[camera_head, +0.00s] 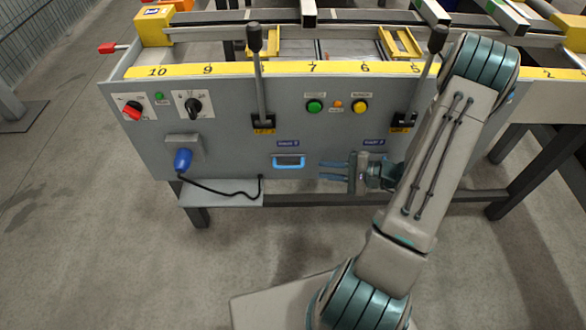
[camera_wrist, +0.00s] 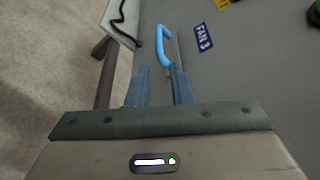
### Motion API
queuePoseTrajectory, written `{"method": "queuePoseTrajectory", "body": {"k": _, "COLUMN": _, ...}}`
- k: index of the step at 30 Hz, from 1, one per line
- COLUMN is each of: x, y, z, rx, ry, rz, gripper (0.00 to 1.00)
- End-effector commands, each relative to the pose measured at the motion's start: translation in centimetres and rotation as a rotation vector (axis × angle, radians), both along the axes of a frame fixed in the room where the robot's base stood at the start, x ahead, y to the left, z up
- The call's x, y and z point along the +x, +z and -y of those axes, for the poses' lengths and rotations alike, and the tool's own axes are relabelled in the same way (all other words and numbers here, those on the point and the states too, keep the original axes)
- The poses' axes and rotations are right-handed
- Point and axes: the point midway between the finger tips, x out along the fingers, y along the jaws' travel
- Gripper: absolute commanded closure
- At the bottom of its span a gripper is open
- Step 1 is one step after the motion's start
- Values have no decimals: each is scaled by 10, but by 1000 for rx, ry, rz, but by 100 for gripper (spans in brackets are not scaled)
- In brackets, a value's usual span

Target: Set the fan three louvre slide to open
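The fan three louvre slide has a blue handle (camera_head: 289,162) low on the grey front panel, under a small blue label. In the wrist view the handle (camera_wrist: 161,46) stands beside a label (camera_wrist: 203,37) reading FAN 3. My gripper (camera_head: 321,171) is just right of the handle in the head view, its fingers pointing left toward it. The two fingers (camera_wrist: 159,72) are apart with nothing held between them. The handle's near end lies just beyond the fingertips. I cannot tell whether they touch.
Two black levers (camera_head: 259,80) (camera_head: 432,60) stand up from the panel. A blue plug (camera_head: 183,158) with a black cable is at left. Green and yellow buttons (camera_head: 315,106) (camera_head: 360,107) sit above.

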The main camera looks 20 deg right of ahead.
Motion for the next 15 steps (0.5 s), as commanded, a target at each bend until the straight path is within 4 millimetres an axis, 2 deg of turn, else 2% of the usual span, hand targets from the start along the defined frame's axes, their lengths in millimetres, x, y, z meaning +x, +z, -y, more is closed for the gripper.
{"method": "queuePoseTrajectory", "body": {"k": 6, "x": 25, "y": -13, "z": -41, "rx": 0, "ry": 6, "rz": -1, "gripper": 80}}
{"method": "queuePoseTrajectory", "body": {"k": 15, "x": 50, "y": -22, "z": -79, "rx": -1, "ry": 4, "rz": 0, "gripper": 80}}
